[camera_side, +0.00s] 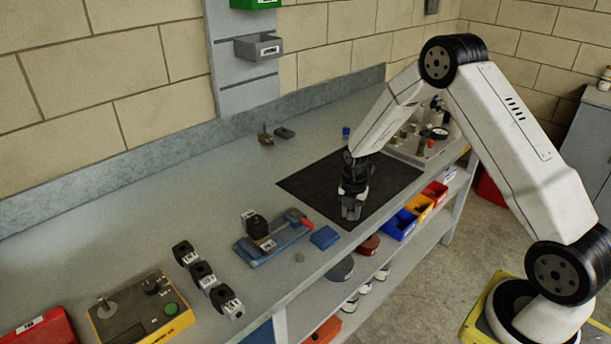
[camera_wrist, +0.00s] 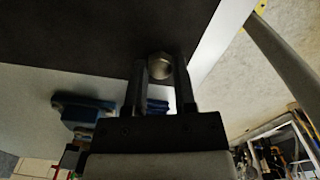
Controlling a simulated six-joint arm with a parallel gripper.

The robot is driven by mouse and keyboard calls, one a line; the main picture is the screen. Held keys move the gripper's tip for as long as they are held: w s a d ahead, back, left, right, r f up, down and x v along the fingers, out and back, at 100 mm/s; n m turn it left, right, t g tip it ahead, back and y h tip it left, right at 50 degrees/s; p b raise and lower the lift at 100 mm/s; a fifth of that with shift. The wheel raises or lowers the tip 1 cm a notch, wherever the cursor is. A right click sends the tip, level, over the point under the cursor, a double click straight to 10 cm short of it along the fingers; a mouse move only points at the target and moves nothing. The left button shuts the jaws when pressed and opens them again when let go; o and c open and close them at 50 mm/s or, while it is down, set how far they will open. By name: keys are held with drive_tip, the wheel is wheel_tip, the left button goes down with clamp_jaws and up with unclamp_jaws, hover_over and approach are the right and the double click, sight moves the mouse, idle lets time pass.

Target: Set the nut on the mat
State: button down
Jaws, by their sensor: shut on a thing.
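The nut (camera_wrist: 160,66) is a small metal hexagonal piece between the two fingers of my gripper (camera_wrist: 160,75) in the wrist view. My gripper is shut on it. The mat is a dark, flat sheet on the bench; it shows in the side view (camera_side: 310,183) and fills the upper left of the wrist view (camera_wrist: 70,40). In the side view my gripper (camera_side: 351,213) points down over the front part of the mat, near its front edge. The nut cannot be made out in the side view. I cannot tell whether the nut touches the mat.
A blue block (camera_side: 324,237) and a blue tray-like fixture (camera_side: 272,240) lie left of the mat. A plate with fittings (camera_side: 425,150) stands at the right. Black labelled blocks (camera_side: 203,275) and a yellow control box (camera_side: 145,310) are farther left. The back of the mat is clear.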

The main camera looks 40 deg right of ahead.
sight(351, 213)
drive_tip(key=shift+c, duration=2.1)
unclamp_jaws()
drive_tip(key=shift+f, duration=0.15)
wheel_tip(351, 213, up, 12)
drive_tip(key=shift+r, duration=0.2)
